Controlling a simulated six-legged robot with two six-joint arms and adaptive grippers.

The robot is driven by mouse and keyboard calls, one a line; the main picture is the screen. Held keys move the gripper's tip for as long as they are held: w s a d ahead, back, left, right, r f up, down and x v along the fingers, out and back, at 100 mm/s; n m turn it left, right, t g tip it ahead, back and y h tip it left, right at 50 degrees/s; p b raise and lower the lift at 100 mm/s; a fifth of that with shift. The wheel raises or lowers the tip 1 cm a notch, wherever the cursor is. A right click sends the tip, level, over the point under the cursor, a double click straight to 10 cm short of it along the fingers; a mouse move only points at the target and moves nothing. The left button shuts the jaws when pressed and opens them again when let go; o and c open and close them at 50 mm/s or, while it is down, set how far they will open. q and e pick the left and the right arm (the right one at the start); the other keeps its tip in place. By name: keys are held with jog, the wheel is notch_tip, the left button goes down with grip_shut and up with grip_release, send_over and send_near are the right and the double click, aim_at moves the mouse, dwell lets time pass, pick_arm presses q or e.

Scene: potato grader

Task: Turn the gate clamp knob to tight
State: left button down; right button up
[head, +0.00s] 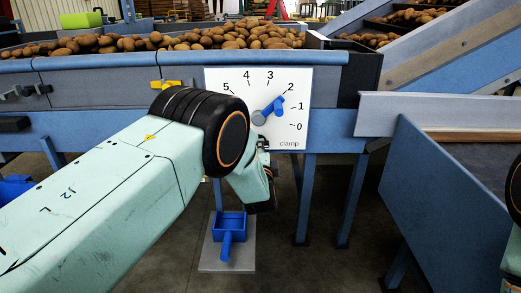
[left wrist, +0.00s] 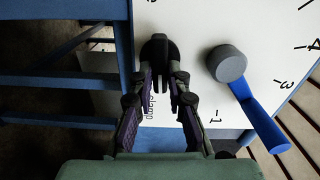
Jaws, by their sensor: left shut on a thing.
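The white dial plate (head: 215,78) is numbered 0 to 5 and has the word clamp at its lower right. A blue lever (head: 274,107) with a grey hub points between 1 and 2; it also shows in the left wrist view (left wrist: 258,115). My left gripper (head: 263,145) is below the hub, largely hidden by my arm in the head view. In the left wrist view its fingers (left wrist: 168,78) are closed around the black clamp knob (left wrist: 158,48), beside the grey hub and apart from it. The knob's turn marks cannot be made out. My right gripper is out of view.
Potatoes (head: 190,38) fill the belt above the blue frame. A yellow handle (head: 166,85) is left of the plate. A blue open box (head: 228,222) with a handle is on a grey slab below. A blue bin (head: 430,190) stands at right.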

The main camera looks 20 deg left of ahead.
pick_arm(q)
jog(key=shift+f+m, duration=0.15)
jog(key=shift+m, duration=0.45)
jog(key=c, duration=1.3)
grip_release()
jog(key=v, duration=1.2)
